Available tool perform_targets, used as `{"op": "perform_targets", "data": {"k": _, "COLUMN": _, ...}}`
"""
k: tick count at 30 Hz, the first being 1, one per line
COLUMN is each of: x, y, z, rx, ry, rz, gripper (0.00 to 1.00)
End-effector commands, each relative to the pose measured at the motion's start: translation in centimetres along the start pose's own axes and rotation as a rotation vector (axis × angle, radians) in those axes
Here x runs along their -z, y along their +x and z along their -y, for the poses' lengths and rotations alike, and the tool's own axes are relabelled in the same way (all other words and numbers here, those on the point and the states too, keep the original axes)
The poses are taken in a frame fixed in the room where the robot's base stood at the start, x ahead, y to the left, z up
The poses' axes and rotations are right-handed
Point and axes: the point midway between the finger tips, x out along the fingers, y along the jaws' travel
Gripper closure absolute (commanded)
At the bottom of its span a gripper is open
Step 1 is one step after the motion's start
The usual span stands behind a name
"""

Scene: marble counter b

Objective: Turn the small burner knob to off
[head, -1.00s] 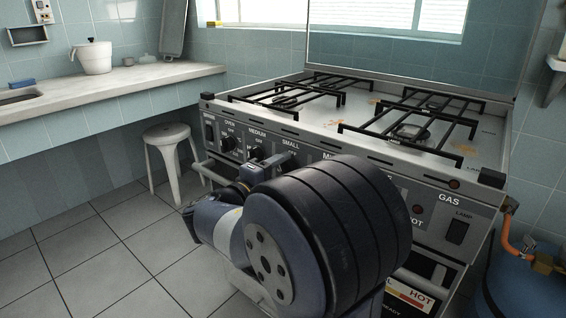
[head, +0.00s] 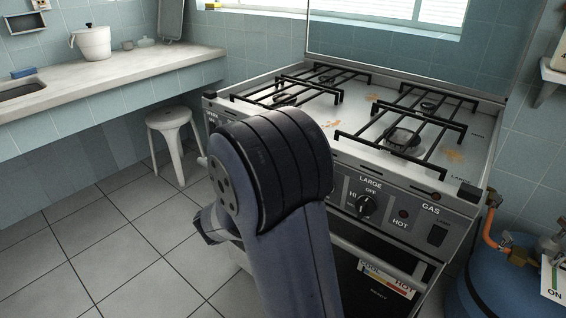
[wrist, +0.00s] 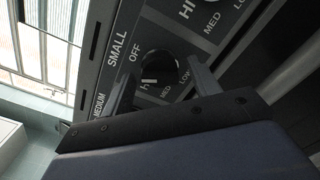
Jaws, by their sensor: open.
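The small burner knob (wrist: 160,66) is a round black knob in the wrist view, on the dark panel below the SMALL label. OFF, MED and LO markings are printed around it. A pale mark shows at its lower left, near the HI marking, partly in shadow. My gripper (wrist: 165,86) is open, with one finger to the left of the knob and one to the right. I cannot tell whether either finger touches it.
The large burner knob (head: 366,207) is on the stove front to the right of my arm. The stove top (head: 360,115) carries black pan grates. A white stool (head: 173,125) stands left of the stove, and a blue gas cylinder (head: 505,285) stands at right. Tiled floor is clear at left.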

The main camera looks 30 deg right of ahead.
Motion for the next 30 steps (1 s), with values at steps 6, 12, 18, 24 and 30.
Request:
{"op": "perform_targets", "data": {"k": 6, "x": -0.3, "y": 0.0, "z": -0.3, "rx": 0.001, "ry": -0.166, "rz": -0.001, "gripper": 0.42}}
{"op": "perform_targets", "data": {"k": 12, "x": -0.2, "y": 0.0, "z": -0.3, "rx": 0.0, "ry": -0.3, "rz": -0.001, "gripper": 0.42}}
{"op": "perform_targets", "data": {"k": 18, "x": 0.0, "y": 0.0, "z": 0.0, "rx": 0.0, "ry": -0.341, "rz": 0.0, "gripper": 0.42}}
{"op": "perform_targets", "data": {"k": 24, "x": 0.0, "y": 0.0, "z": 0.0, "rx": 0.0, "ry": -0.338, "rz": 0.0, "gripper": 0.42}}
{"op": "perform_targets", "data": {"k": 30, "x": 0.1, "y": -1.5, "z": -0.1, "rx": -0.003, "ry": -0.338, "rz": -0.003, "gripper": 0.42}}
